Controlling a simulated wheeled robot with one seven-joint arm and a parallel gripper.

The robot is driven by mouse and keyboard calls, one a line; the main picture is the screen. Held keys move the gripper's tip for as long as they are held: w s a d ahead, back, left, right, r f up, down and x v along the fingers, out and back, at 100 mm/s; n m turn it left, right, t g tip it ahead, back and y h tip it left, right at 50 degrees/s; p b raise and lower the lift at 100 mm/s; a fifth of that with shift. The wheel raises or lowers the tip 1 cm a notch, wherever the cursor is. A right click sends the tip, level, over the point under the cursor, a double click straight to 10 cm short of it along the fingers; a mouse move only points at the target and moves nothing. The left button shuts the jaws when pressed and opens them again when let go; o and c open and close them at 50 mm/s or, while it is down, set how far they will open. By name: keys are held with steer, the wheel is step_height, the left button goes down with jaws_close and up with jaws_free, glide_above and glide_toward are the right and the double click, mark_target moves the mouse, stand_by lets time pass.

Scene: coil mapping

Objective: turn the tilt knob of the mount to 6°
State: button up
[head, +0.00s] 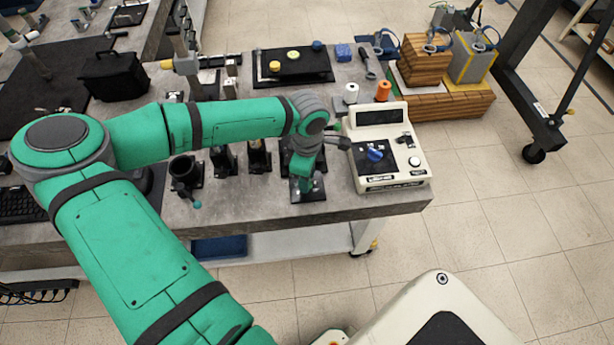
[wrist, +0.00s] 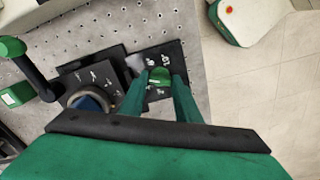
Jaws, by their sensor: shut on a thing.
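The mount (head: 318,193) is a small black plate at the front edge of the bench, below the end of my arm in the head view. In the wrist view its black plate (wrist: 172,51) carries white marks too small to read. A green tilt knob (wrist: 160,77) sits on it between my fingers. My gripper (wrist: 160,86) points down and is shut on this knob, one green finger on each side. In the head view my gripper (head: 303,183) hides most of the knob. I cannot tell the knob's angle.
A cream instrument box (head: 390,172) with a blue knob (head: 375,155) stands close to the right of my gripper. Black mounts, including a cup-shaped one (head: 186,172), stand to the left. In the wrist view a round part with a blue middle (wrist: 88,103) lies left of my fingers.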

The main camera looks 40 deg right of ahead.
steer(key=o, duration=1)
steer(key=shift+o, duration=0.2)
steer(key=shift+r, duration=0.1)
step_height(320, 180, up, 11)
steer(key=shift+f, duration=0.2)
